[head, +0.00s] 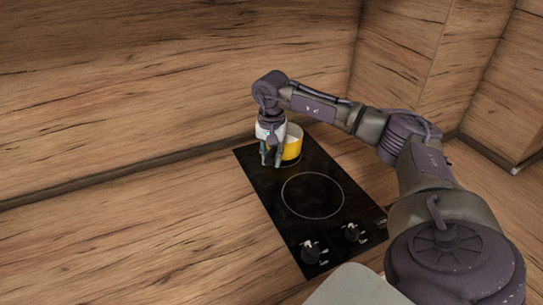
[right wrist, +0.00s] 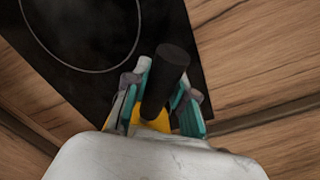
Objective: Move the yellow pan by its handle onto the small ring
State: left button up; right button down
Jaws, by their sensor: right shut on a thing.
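The yellow pan (head: 292,148), pale inside, is at the far end of the black hob (head: 335,222). My right gripper (head: 270,158) is at the pan's left side and partly hides it. In the right wrist view its fingers (right wrist: 160,90) are shut on the pan's black handle (right wrist: 170,67), with a bit of the yellow pan (right wrist: 154,122) below. A thin ring (head: 312,195) on the hob is bare, nearer than the pan. Any ring at the pan's end is mostly hidden. I cannot tell whether the pan touches the hob. My left gripper is not in view.
The wooden worktop (head: 130,235) is clear left of the hob. A wooden splashback (head: 170,80) rises behind, with a corner at the right.

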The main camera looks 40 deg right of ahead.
jog(key=shift+f+b, duration=0.3)
jog(key=shift+f, duration=0.1)
dwell(0.4)
jog(key=c, duration=0.9)
grip_release()
jog(key=shift+s+f, duration=0.1)
jog(key=shift+a, duration=0.1)
jog(key=shift+s+a, duration=0.6)
jog(key=shift+a, duration=0.3)
jog(key=shift+s+a+p, duration=0.2)
jog(key=shift+s+a, duration=0.45)
jog(key=shift+a, duration=0.35)
jog(key=shift+s+a+p, duration=0.2)
jog(key=shift+s+a, duration=0.4)
jog(key=shift+a, duration=0.4)
